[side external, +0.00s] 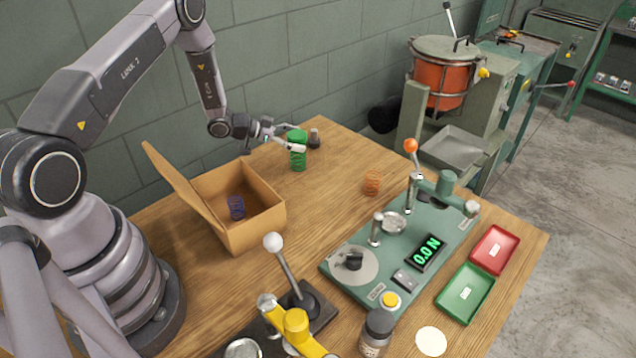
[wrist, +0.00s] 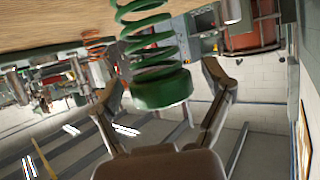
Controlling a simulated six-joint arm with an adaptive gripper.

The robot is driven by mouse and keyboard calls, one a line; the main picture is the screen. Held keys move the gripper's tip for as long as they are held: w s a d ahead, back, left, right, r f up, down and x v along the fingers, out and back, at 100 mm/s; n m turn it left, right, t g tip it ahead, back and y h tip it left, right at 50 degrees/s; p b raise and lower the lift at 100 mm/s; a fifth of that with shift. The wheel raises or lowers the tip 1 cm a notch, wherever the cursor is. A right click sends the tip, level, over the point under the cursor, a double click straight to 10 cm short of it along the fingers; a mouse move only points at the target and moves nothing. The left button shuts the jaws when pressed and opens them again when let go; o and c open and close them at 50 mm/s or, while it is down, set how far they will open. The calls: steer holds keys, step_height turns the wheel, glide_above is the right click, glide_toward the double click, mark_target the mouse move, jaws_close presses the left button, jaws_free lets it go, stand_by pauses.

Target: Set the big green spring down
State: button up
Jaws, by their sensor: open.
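The big green spring (side external: 298,158) stands upright at the back of the wooden table, to the right of the cardboard box, and its lower end appears to rest on the wood. In the wrist view the spring (wrist: 150,50) shows its open coils and a solid green end cap. My gripper (side external: 296,141) is at the upper part of the spring. In the wrist view my gripper (wrist: 165,82) is open, with one finger on each side of the spring's capped end. I cannot tell whether either finger touches it.
A cardboard box (side external: 262,232) with a blue spring (side external: 237,207) inside stands left of it. A small dark object (side external: 314,138) is close behind the green spring. An orange spring (side external: 372,183) and a green tester (side external: 345,291) are to the right. Wood between them is clear.

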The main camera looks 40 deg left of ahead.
steer(key=shift+r, duration=0.15)
steer(key=shift+s+a+r, duration=0.15)
steer(key=shift+s+a, duration=0.05)
steer(key=shift+s, duration=0.05)
steer(key=v, duration=1.1)
step_height(320, 180, up, 21)
steer(key=n+g+y, duration=0.2)
steer(key=y, duration=0.7)
steer(key=s+d+r+n+g+y, duration=0.15)
steer(key=s+d+r+n, duration=0.25)
steer(key=s+d+r, duration=0.45)
steer(key=s+d+g+h, duration=0.1)
steer(key=s+d, duration=0.2)
steer(key=s, duration=0.6)
steer(key=s+d+g+h, duration=0.1)
steer(key=s+d, duration=0.3)
steer(key=s, duration=0.5)
steer(key=shift+s+n+h, duration=0.25)
steer(key=shift+n+h, duration=0.15)
steer(key=shift+h, duration=0.05)
